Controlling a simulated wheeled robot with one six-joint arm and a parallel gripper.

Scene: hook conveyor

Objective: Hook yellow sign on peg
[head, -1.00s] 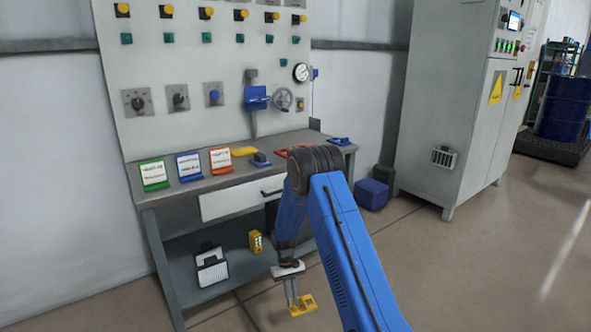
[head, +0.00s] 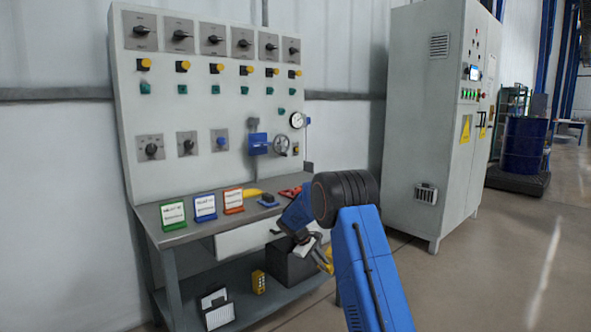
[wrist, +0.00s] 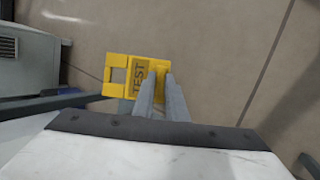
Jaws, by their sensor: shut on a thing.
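The yellow sign (wrist: 118,76), marked TEST and with a square opening at one end, is between my gripper's fingers (wrist: 160,82) in the wrist view. My gripper is shut on it. In the head view, the sign (head: 327,262) is a small yellow patch at my gripper (head: 318,257), partly hidden by my blue arm. It is held in the air at the right front of the workbench. I cannot make out the peg; the control panel (head: 220,130) carries several knobs and buttons, too small to tell one as a peg.
The workbench (head: 185,235) holds three label stands (head: 205,207), a blue item (head: 268,201) and red items (head: 290,193). A lower shelf holds a dark box (head: 290,263) and a yellow item (head: 258,281). A grey cabinet (head: 425,120) stands at right; floor between is open.

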